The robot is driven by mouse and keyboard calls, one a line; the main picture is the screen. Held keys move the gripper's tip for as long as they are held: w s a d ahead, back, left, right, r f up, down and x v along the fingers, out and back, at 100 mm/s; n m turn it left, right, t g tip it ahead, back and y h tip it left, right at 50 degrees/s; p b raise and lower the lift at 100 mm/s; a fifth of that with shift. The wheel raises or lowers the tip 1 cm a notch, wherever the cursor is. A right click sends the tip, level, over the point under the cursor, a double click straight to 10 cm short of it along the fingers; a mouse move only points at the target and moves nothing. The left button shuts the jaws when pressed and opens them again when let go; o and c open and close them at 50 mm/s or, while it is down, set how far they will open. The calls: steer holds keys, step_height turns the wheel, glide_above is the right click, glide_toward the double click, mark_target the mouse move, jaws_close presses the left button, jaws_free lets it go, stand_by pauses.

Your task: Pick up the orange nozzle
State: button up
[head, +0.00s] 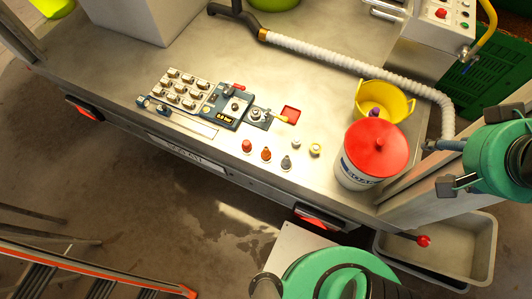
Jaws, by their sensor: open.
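The orange nozzle (266,154) stands on the metal deck of the trailer near its front edge. It is a small cone-shaped piece in a short row, between a red nozzle (246,146) and a dark grey nozzle (286,162). My gripper (443,166) is at the right of the head view, beyond the white bucket. Its two dark fingers are apart and nothing shows between them. It is well to the right of the orange nozzle and not touching it.
A white bucket with a red lid (376,147) and a yellow tub (398,104) stand between my gripper and the nozzles. A control panel (234,105) lies left of them. A ribbed white hose (350,62) crosses behind. A grey bin (470,248) sits lower right.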

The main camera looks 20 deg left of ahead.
steer(key=w+a+f+g, duration=0.1)
steer(key=w+a+f, duration=0.35)
steer(key=a, duration=0.25)
steer(key=w+a+f+g+y+p, duration=0.1)
steer(key=w+a+f, duration=0.3)
steer(key=w+a, duration=0.15)
steer(key=w+a+f+g, duration=0.1)
steer(key=w+a+f, duration=0.3)
steer(key=a, duration=0.4)
steer(key=m+g+h+p, duration=0.1)
steer(key=m+g+p, duration=0.1)
steer(key=g, duration=0.1)
glide_above(265, 149)
step_height(265, 149, down, 25)
steer(key=shift+f, duration=0.2)
steer(key=shift+w+a, duration=0.1)
steer(key=shift+f+b, duration=1)
steer(key=shift+f, duration=3.3)
